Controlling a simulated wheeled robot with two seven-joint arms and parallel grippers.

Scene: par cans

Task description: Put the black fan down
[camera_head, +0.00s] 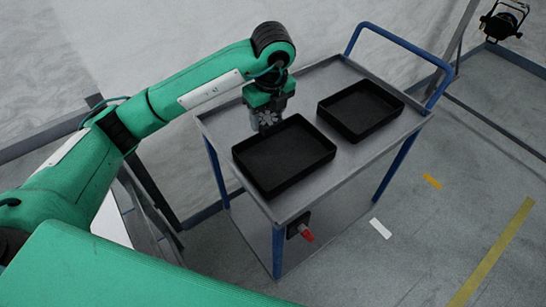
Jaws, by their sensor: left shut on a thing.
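My left gripper (268,98) points down over the grey top of a cart (220,127). It is shut on a small dark thing with a light pinwheel pattern, which looks like the black fan (267,119). The fan is just beyond the far-left corner of the nearer black tray (284,157); I cannot tell whether it touches the cart top or the tray rim. The gripper's fingers are hard to make out against the fan. My right gripper is not in view.
A second black tray (360,110) lies farther right on the cart; both trays look empty. The cart has a blue push handle (400,42) at its far right. A black box with a red part (306,233) hangs below its near edge. A black lamp (501,21) is at top right.

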